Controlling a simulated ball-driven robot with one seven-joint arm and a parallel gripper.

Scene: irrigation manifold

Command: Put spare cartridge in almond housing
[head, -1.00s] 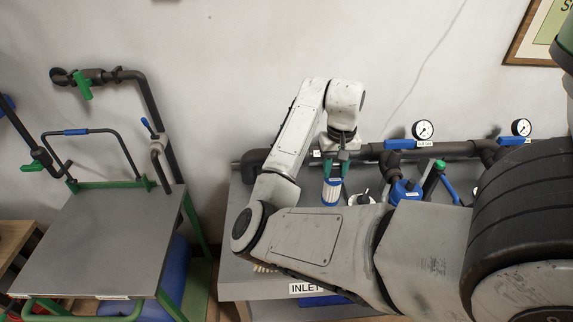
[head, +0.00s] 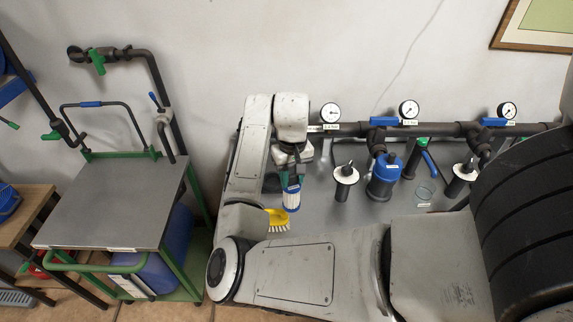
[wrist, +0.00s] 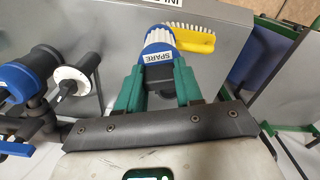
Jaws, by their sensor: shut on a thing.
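Along the pipe are a left black-and-white filter head (head: 345,176), a closed blue housing (head: 384,174) and a right black-and-white head (head: 461,176). I cannot read which station is almond.
A yellow brush (head: 278,220) lies on the grey bench (head: 330,222) close to the cartridge; it also shows in the wrist view (wrist: 190,38). The pipe (head: 450,129) with gauges and blue-handled valves runs behind. A grey-topped green cart (head: 110,205) stands left.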

